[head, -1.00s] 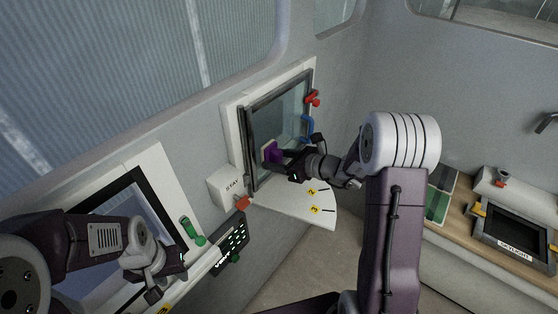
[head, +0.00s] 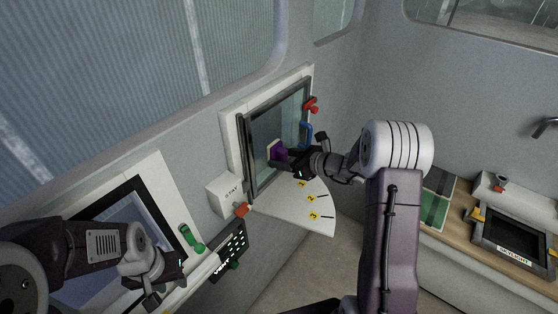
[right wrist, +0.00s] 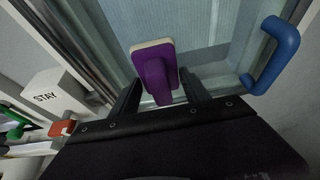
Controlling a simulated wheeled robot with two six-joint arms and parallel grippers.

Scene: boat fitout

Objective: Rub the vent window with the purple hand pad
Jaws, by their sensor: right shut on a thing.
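The vent window (head: 264,128) is a dark-framed glass pane in a white surround on the side wall. The purple hand pad (head: 278,150) has a pale face and is at the lower part of the pane. It also shows in the right wrist view (right wrist: 155,70), its pale face toward the glass; I cannot tell if it touches. My right gripper (right wrist: 160,96) is shut on the pad's purple grip. My left gripper (head: 165,290) is at the lower left, away from the window; its fingertips are too unclear to read.
A blue handle (right wrist: 274,55) and red latch (head: 311,105) sit on the window's right side. A STAY box (head: 225,193) with a red knob is at the left. A numbered white quadrant (head: 310,208) juts out below. A skylight unit (head: 512,238) stands on the right counter.

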